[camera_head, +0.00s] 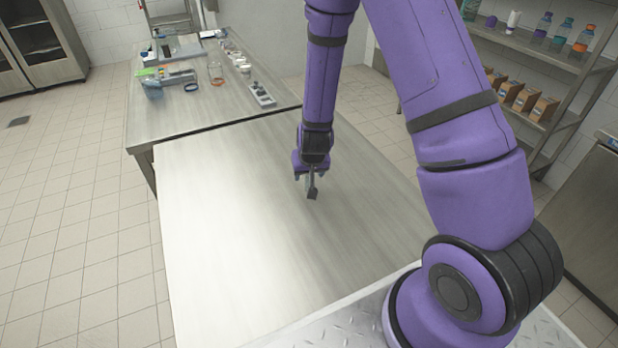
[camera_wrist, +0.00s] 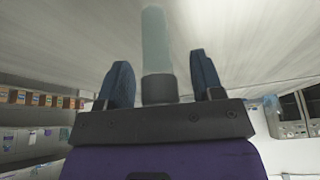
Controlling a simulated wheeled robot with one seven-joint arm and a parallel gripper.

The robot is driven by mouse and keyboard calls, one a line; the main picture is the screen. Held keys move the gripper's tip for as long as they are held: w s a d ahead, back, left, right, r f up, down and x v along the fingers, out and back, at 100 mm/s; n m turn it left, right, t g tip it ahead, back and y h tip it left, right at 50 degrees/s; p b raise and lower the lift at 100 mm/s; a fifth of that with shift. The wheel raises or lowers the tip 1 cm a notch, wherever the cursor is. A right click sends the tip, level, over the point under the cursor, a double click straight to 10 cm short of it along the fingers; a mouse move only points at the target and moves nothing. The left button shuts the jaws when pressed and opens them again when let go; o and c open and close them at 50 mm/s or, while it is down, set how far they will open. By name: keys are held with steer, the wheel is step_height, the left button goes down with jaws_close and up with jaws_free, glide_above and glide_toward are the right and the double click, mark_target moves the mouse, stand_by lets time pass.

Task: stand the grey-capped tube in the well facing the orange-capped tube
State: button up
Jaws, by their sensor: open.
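My gripper (camera_head: 311,182) hangs low over the bare near table, pointing down. In the wrist view its two dark blue fingers (camera_wrist: 163,82) stand apart. A pale translucent tube with a dark grey cap (camera_wrist: 160,88) shows between the fingers, its cap end close to the palm, with a gap on each side. I cannot tell whether the tube stands or lies. In the head view a small dark piece shows at the fingertips, too small to tell finger from cap. I cannot make out the orange-capped tube or the well facing it.
The near table (camera_head: 225,220) is otherwise clear. A shelf (camera_head: 530,45) with bottles and boxes stands at the right.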

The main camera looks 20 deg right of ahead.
steer(key=c, duration=1.1)
steer(key=shift+o, duration=0.2)
steer(key=shift+r, duration=0.1)
